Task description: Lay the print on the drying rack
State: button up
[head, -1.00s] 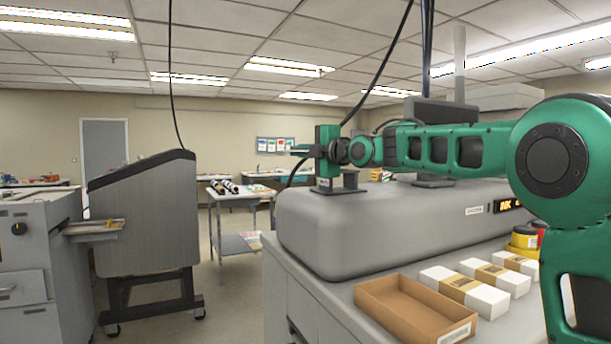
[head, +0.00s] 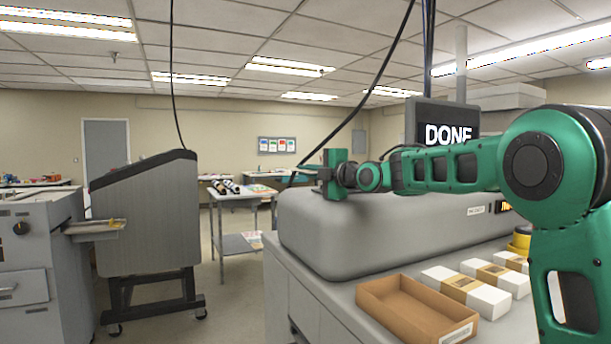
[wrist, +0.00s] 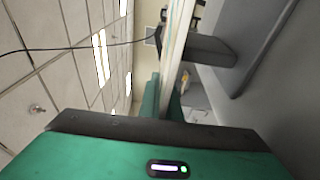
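My gripper (head: 310,168) is above the near left end of the grey laminator, its fingers pointing left. In the wrist view the fingers (wrist: 167,95) are close together on either side of a thin pale strip with a tan edge. This looks like the print (wrist: 178,35) seen edge-on; its face is hidden. In the head view the print cannot be made out. I cannot tell for sure which thing is the drying rack. A wheeled table with a lower shelf (head: 240,242) stands at the middle back.
The laminator (head: 370,240) has a screen reading DONE (head: 447,125). An open brown box (head: 385,309) and white banded packs (head: 462,291) lie in front of it. A grey slant-topped wheeled unit (head: 146,225) and a machine (head: 30,250) stand left. Floor between is clear.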

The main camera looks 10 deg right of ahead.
jog(key=o, duration=0.4)
jog(key=shift+r, duration=0.1)
jog(key=v, duration=1.2)
